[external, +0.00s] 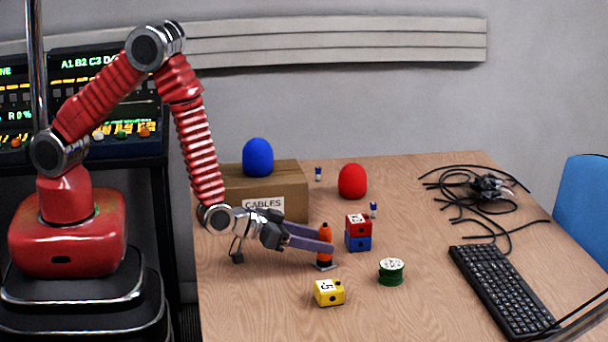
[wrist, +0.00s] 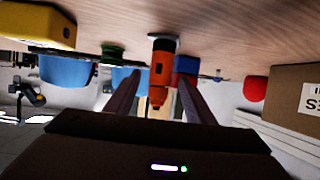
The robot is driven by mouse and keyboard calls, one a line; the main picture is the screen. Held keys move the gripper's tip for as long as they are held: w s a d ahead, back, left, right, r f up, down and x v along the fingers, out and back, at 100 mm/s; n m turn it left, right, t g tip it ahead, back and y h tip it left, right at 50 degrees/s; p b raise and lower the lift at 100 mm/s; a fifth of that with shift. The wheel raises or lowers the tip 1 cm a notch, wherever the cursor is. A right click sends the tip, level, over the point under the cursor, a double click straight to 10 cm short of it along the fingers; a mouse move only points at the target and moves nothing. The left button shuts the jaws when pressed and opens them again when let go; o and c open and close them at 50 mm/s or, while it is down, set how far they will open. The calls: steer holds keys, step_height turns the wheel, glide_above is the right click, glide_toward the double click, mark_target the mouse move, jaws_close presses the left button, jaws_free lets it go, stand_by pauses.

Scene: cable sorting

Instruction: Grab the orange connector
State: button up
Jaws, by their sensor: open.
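The orange connector (external: 325,243) stands upright on the wooden table, on a small grey base. In the wrist view the orange connector (wrist: 160,72) hangs upside down in the picture, between the two fingers. My gripper (external: 326,241) is open, with its fingers level and reaching to the connector from the left. In the wrist view my gripper (wrist: 157,85) has one finger on each side of the connector, with gaps visible. I cannot tell how deep the connector sits between the fingers.
A red block (external: 358,226) on a blue block (external: 358,243) stands close right of the connector. A yellow block (external: 329,292), green spool (external: 391,271) and red egg shape (external: 352,181) are nearby. A cardboard box (external: 290,176) carries a blue egg shape (external: 258,157). A keyboard (external: 500,290) and cables (external: 470,195) lie right.

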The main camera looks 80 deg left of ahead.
steer(key=shift+w+a+f, duration=0.1)
steer(key=shift+w+f, duration=0.15)
steer(key=shift+w, duration=0.3)
steer(key=shift+x, duration=2.6)
steer(key=shift+w+r, duration=0.1)
steer(key=shift+r, duration=0.1)
steer(key=shift+c, duration=0.4)
steer(key=c, duration=1.2)
steer(key=shift+o, duration=0.2)
steer(key=shift+r, duration=0.1)
step_height(320, 180, up, 10)
